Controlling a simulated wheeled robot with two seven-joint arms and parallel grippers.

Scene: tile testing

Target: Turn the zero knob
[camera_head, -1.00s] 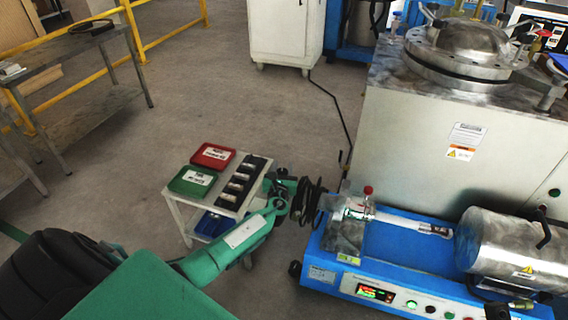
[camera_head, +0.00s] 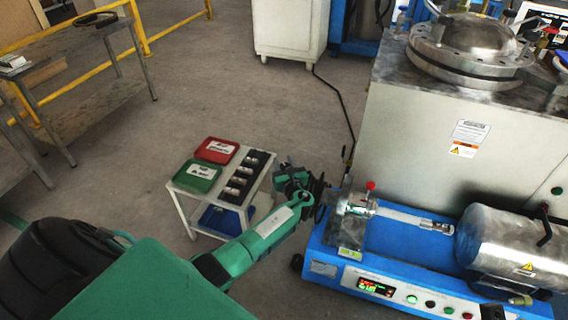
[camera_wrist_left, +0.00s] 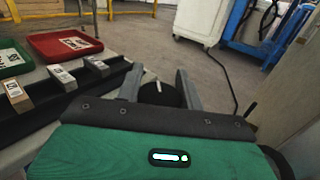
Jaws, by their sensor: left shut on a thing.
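The black round zero knob (camera_head: 321,203) is at the left end of the blue tester (camera_head: 385,254), beside its metal end block (camera_head: 347,222). My left gripper (camera_head: 313,193) reaches it from the left, and its wrist and fingers partly hide it. In the left wrist view, the dark knob (camera_wrist_left: 158,93), with a small white mark on top, sits between the two grey fingers of the left gripper (camera_wrist_left: 160,88). The gripper is shut on it. My right gripper is not in view.
A small cart (camera_head: 184,187) with red and green trays and a black block rack stands left of the tester. A large metal vessel housing (camera_head: 420,120) rises behind. A steel cylinder (camera_head: 500,240) is at right.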

